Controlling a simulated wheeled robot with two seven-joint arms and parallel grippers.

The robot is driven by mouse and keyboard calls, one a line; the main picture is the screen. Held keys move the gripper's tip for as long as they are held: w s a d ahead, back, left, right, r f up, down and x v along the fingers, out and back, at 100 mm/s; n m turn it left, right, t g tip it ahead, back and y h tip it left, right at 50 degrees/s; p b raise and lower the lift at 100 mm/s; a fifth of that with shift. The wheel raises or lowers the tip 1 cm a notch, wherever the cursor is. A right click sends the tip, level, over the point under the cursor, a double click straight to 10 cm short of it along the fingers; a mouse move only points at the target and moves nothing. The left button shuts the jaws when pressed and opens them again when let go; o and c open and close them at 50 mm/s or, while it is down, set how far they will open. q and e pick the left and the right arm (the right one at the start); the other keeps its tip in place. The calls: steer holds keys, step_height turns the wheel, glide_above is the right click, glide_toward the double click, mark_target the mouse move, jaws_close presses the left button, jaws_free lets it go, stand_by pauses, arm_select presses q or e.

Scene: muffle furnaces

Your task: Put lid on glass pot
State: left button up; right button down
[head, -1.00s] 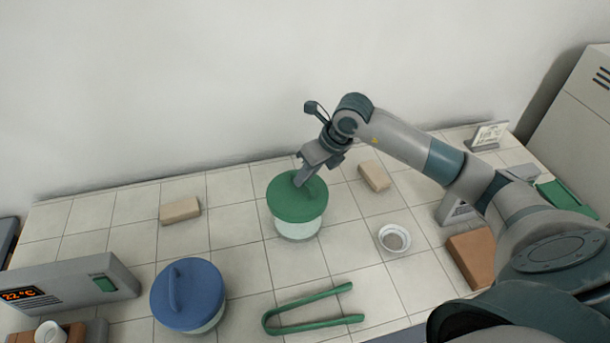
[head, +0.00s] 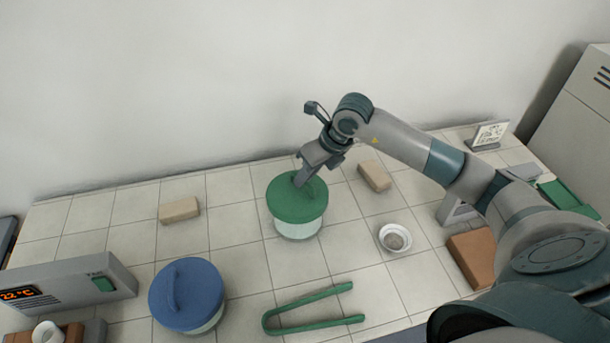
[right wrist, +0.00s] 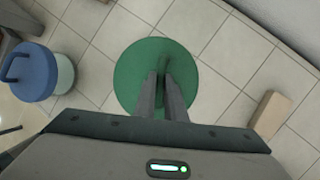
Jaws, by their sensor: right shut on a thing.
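A green lid (head: 290,203) sits level on top of a glass pot (head: 299,230) near the middle of the table. My right gripper (head: 301,182) comes down from above and is shut on the lid's handle. In the right wrist view the fingers (right wrist: 163,98) meet at the handle over the round green lid (right wrist: 137,65). The glass pot's lower wall shows under the lid in the head view; its rim is hidden. My left gripper is not in view.
A second pot with a blue lid (head: 186,291) stands at the front left. Green tongs (head: 315,310) lie in front, a small white dish (head: 395,238) is to the right, and tan blocks (head: 179,210) (head: 374,176) lie behind. A grey device (head: 75,280) stands at left.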

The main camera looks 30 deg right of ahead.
steer(key=shift+f+b, duration=0.95)
steer(key=shift+f, duration=0.15)
stand_by(0.3)
steer(key=c, duration=1.7)
jaws_free()
steer(key=shift+c, duration=0.2)
steer(key=shift+s+d+r, duration=0.2)
steer(key=shift+r, duration=0.35)
steer(key=b+v, duration=0.4)
steer(key=v, duration=1.2)
steer(key=shift+b, duration=0.35)
